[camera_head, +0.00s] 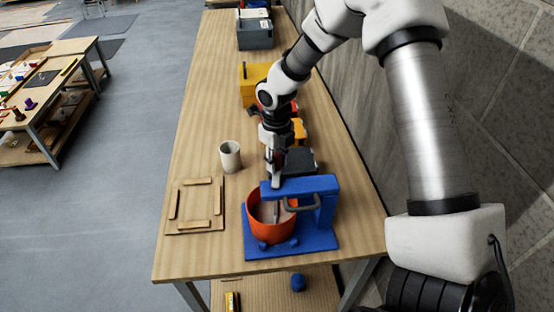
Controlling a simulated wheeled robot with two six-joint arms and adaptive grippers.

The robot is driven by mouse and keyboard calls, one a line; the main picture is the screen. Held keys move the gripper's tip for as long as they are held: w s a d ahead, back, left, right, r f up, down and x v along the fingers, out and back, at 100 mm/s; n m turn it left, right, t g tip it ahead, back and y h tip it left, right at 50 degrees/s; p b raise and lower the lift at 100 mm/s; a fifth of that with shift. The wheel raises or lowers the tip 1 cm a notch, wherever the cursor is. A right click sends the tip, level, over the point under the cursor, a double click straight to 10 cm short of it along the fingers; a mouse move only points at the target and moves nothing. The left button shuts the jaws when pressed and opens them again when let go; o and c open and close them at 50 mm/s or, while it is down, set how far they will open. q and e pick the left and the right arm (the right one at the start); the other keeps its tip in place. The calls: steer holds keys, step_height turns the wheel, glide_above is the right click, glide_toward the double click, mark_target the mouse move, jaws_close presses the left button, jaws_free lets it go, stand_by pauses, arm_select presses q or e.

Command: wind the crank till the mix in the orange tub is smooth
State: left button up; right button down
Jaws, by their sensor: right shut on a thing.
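The orange tub (272,230) stands on the blue base (308,244) of the mixer, near the front of the table. Greyish mix with a stirrer shows inside it; how smooth the mix is I cannot tell. The blue mixer arm (318,186) reaches over the tub from the right, and a grey bar-like handle (306,206) shows beneath it. My right gripper (275,184) points down at the left end of the blue mixer arm, above the tub. It is shut on a part there, likely the crank, which its fingers mostly hide. My left gripper is not in view.
A pale cup (230,156) stands left of my right gripper, with a wooden frame (195,205) in front of it. A yellow box (256,84) and a grey toolbox (255,32) stand farther back.

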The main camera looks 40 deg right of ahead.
steer(key=shift+s+f, duration=0.1)
steer(key=c, duration=0.9)
jaws_free()
